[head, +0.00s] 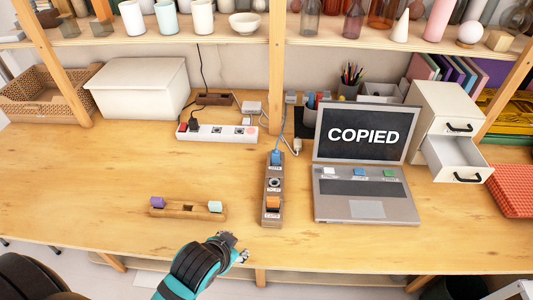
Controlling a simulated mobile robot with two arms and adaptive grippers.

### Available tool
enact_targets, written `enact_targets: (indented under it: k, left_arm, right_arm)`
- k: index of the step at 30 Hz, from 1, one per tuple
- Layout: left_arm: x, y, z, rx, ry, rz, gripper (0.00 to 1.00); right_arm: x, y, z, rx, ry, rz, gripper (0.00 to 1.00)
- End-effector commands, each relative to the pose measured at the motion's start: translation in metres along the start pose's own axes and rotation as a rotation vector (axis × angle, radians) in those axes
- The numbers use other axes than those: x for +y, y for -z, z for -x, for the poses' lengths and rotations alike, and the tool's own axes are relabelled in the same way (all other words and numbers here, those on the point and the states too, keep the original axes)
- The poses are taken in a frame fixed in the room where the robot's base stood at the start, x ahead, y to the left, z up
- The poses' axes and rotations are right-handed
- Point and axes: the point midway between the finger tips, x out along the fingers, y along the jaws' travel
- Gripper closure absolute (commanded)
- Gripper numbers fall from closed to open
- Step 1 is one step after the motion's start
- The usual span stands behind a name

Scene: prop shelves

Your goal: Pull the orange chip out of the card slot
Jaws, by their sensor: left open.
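A blue plug or chip (275,157) with a cable is at the block's far end, with a round dark knob between. My left gripper (239,250) is at the desk's front edge, in front and to the left of the block, apart from the chip. It is open and looks empty. My right gripper is not in view.
A wooden holder (188,209) with a purple and a pale chip lies left of the block. A laptop (365,187) reading "COPIED" stands on the right. A power strip (217,133) lies behind. The desk's left front is clear.

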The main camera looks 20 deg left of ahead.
Motion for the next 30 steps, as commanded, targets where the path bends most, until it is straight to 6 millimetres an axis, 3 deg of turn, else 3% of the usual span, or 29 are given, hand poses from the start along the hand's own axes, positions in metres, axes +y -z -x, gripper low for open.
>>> enact_targets:
  k: [5, 8, 10, 15, 19, 22, 24, 26, 29, 30]
  left_arm:
    - [-0.01, 0.061, -0.002, 0.194, 0.069, -0.09, 0.56]
    - [-0.014, 0.11, 0.005, 0.352, 0.125, -0.168, 0.56]
    - [-0.016, 0.155, 0.016, 0.503, 0.178, -0.248, 0.56]
    - [0.002, 0.269, 0.076, 0.942, 0.33, -0.52, 0.56]
    - [0.043, 0.331, 0.142, 1.305, 0.448, -0.801, 0.56]
    - [0.093, 0.354, 0.194, 1.61, 0.54, -1.105, 0.56]
    - [0.134, 0.349, 0.219, 1.822, 0.591, -1.379, 0.56]
    - [0.164, 0.334, 0.226, 1.973, 0.612, -1.64, 0.56]
    - [0.191, 0.298, 0.207, 2.137, 0.587, -2.133, 0.56]
    - [0.191, 0.282, 0.19, -2.031, -0.513, 2.207, 0.56]
  right_arm:
    - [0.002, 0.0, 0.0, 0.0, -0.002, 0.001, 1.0]
    - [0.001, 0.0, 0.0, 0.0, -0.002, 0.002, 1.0]
    - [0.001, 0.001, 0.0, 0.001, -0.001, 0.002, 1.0]
    - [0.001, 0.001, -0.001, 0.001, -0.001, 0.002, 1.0]
    - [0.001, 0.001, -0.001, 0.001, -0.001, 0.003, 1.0]
    - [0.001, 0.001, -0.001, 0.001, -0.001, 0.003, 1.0]
    - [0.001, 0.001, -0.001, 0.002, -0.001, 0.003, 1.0]
    - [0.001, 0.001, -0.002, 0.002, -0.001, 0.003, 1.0]
    - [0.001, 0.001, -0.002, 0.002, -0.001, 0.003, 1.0]
    - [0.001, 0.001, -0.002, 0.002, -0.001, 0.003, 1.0]
